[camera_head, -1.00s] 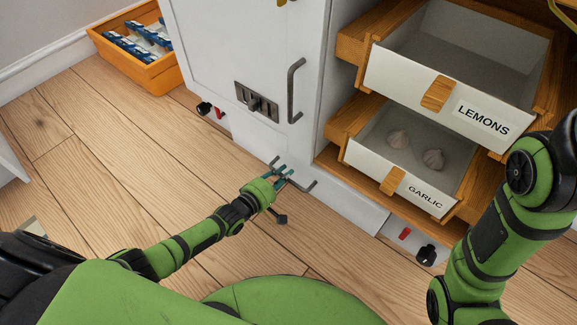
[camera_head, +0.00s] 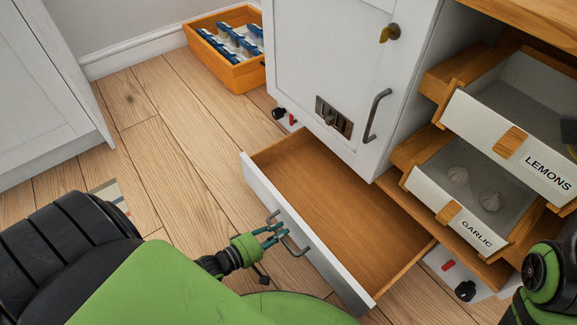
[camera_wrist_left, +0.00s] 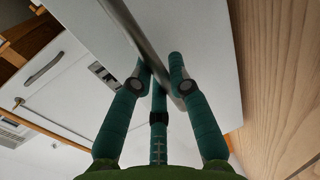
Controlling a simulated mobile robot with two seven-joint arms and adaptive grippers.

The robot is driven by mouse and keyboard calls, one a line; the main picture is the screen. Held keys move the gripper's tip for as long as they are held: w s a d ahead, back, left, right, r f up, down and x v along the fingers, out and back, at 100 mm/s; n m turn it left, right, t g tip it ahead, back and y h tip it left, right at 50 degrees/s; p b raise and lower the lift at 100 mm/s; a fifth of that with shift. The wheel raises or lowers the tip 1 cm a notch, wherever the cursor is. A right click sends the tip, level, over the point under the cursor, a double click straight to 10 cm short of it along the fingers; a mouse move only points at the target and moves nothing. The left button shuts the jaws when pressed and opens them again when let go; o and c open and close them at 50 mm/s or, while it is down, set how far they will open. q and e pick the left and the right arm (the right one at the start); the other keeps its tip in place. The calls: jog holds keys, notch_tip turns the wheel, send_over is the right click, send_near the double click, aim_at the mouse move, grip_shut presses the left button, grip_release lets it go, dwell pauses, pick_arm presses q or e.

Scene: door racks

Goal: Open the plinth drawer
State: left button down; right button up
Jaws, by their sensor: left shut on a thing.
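The plinth drawer (camera_head: 340,200) is pulled well out from under the white cabinet (camera_head: 335,50). Its wooden inside is empty and its white front (camera_head: 300,235) faces me. My left gripper (camera_head: 272,233) is shut on the dark bar handle (camera_head: 290,243) of that front. In the left wrist view the teal fingers (camera_wrist_left: 163,75) close around the metal handle bar (camera_wrist_left: 140,35), with the white drawer front behind it. Of my right arm, green and black links (camera_head: 540,285) show at the right edge; its gripper is out of view.
Open drawers labelled LEMONS (camera_head: 525,130) and GARLIC (camera_head: 450,205) stick out at the right; garlic bulbs lie in the lower one. An orange crate (camera_head: 230,60) with blue packets stands on the floor at the back. Wooden floor (camera_head: 165,160) is clear left of the drawer.

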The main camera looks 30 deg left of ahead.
pick_arm(q)
jog(key=shift+s+a, duration=0.1)
jog(key=shift+s, duration=0.2)
jog(key=c, duration=1.1)
grip_release()
jog(key=shift+c, duration=0.2)
